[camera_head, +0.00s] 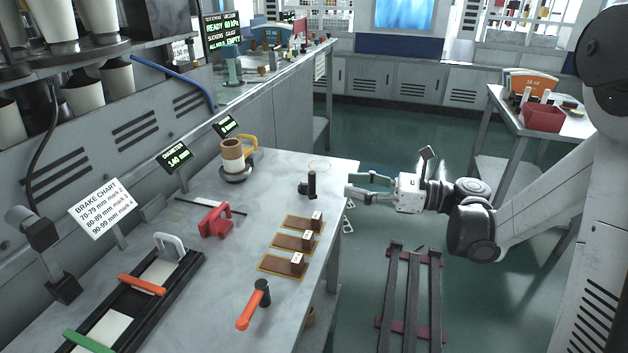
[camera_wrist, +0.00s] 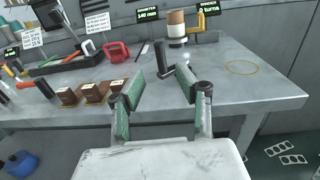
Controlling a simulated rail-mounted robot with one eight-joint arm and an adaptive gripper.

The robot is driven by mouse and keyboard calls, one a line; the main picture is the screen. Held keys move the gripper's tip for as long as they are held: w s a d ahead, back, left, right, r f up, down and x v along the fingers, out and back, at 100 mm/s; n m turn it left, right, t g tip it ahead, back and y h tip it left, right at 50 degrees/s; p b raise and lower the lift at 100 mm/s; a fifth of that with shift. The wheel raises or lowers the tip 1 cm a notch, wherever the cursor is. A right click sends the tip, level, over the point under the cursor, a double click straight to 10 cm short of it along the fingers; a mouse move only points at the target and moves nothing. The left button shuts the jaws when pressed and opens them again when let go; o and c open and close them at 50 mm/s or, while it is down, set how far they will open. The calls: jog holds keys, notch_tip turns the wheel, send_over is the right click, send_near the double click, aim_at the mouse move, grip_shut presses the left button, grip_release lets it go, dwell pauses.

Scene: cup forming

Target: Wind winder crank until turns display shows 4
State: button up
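The winder (camera_head: 233,165) stands at the back of the bench, with a brown and white spool on a round dark base. A yellow curved handle (camera_head: 249,143) is beside the spool; whether it is the crank is unclear. The turns display (camera_wrist: 208,9) reads 0 turns in the wrist view; it is the small dark screen (camera_head: 226,125) in the head view. A black upright grip on a small base (camera_head: 311,186) stands near the bench's right edge. My gripper (camera_head: 352,184) is open and empty, just right of that grip; its fingers (camera_wrist: 160,80) are apart, with the grip beyond them.
A thin ring (camera_wrist: 241,68) lies right of the black grip. The bench between grip and winder is mostly clear.

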aim_at(312, 193)
jog(key=b+x, duration=0.1)
jog(key=x, duration=0.9)
jog(key=shift+b, duration=0.35)
jog(key=shift+c, duration=0.2)
grip_shut()
